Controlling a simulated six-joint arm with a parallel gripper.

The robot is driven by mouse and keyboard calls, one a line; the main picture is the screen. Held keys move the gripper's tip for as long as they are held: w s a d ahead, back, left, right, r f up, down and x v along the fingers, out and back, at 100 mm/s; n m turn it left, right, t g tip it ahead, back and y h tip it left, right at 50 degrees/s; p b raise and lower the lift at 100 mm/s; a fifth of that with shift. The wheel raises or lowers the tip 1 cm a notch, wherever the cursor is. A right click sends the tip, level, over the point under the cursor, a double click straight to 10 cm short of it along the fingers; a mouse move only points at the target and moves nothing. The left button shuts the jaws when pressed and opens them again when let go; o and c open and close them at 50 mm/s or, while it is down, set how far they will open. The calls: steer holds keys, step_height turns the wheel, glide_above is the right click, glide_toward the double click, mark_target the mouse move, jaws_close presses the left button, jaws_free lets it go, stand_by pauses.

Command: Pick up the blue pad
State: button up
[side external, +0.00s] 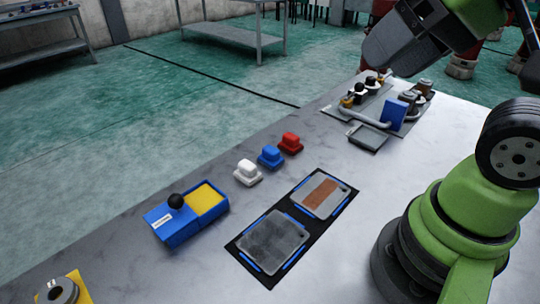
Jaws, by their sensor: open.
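The blue pad (271,156) is a small stepped blue block on a wider base. It sits on the grey table between a white pad (248,172) and a red pad (291,143), in a slanting row. My gripper (385,52) is at the upper right, high above the table and well away from the blue pad. It is open, and I see nothing held in it. Its fingertips are hard to make out at this angle. Nothing covers the blue pad.
A blue box with a yellow inside (205,198) and black knob stands left of the pads. A black-framed tray with two plates (272,240) lies in front. A grey board (372,103) with several parts stands at the back right.

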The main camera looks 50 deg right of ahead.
steer(key=o, duration=0.5)
steer(key=shift+c, duration=0.2)
steer(key=n+g+h, duration=0.2)
steer(key=n+g, duration=0.1)
steer(key=g, duration=0.3)
glide_above(271, 149)
steer(key=s, duration=0.2)
step_height(271, 149, down, 16)
steer(key=shift+n+g, duration=0.5)
steer(key=shift+g, duration=0.1)
steer(key=f, duration=0.6)
steer(key=w+f, duration=0.1)
steer(key=f, duration=0.2)
steer(key=shift+d+f, duration=0.2)
steer(key=shift+d, duration=0.05)
steer(key=shift+w+a+f, duration=0.1)
steer(key=shift+w+f, duration=0.05)
steer(key=shift+f, duration=0.8)
steer(key=shift+w+a+f, duration=0.1)
steer(key=shift+w+f, duration=0.1)
steer(key=shift+f, duration=0.75)
steer(key=shift+w+f, duration=0.15)
steer(key=shift+f, duration=0.8)
